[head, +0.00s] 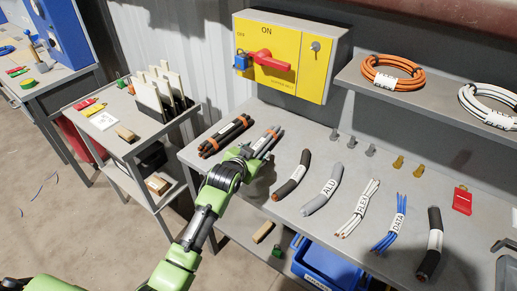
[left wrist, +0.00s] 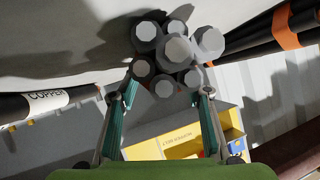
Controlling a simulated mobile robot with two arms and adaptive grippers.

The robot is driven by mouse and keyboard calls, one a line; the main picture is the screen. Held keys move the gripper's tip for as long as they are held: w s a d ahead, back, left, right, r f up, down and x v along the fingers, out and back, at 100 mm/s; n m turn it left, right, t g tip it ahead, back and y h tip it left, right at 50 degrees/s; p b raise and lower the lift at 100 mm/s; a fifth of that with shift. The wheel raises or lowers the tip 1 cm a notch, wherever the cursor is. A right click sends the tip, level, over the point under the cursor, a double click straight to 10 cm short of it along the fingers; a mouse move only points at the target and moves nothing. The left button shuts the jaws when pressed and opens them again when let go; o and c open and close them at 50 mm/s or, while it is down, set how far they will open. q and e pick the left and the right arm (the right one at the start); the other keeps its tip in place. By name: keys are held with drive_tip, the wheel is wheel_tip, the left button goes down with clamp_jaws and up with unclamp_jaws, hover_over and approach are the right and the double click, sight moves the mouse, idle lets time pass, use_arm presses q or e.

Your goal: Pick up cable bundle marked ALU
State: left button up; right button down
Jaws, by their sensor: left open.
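My left gripper (head: 254,150) is open at the near end of a grey cable bundle (head: 271,135) on the grey bench, partly hiding it. In the left wrist view, the fingers of the left gripper (left wrist: 163,100) stand apart, with the bundle's several grey cable ends (left wrist: 165,55) just beyond and between their tips. I cannot tell whether they touch. No label on this bundle is readable. A separate thick grey cable piece (head: 322,195) to the right has a white label that seems to read ALU. My right gripper is not in view.
A black bundle with orange bands (head: 222,136) lies close left of the grey bundle. A black cable piece (head: 293,175), marked COPPER in the left wrist view (left wrist: 48,101), lies to its right. FLEX (head: 357,212) and DATA (head: 391,229) cables lie further right. A yellow switch panel (head: 284,60) stands behind.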

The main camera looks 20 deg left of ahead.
use_arm(q)
drive_tip(key=shift+x, duration=0.85)
clamp_jaws()
drive_tip(key=shift+w+r, duration=0.1)
drive_tip(key=shift+r, duration=0.15)
drive_tip(key=shift+r, duration=0.1)
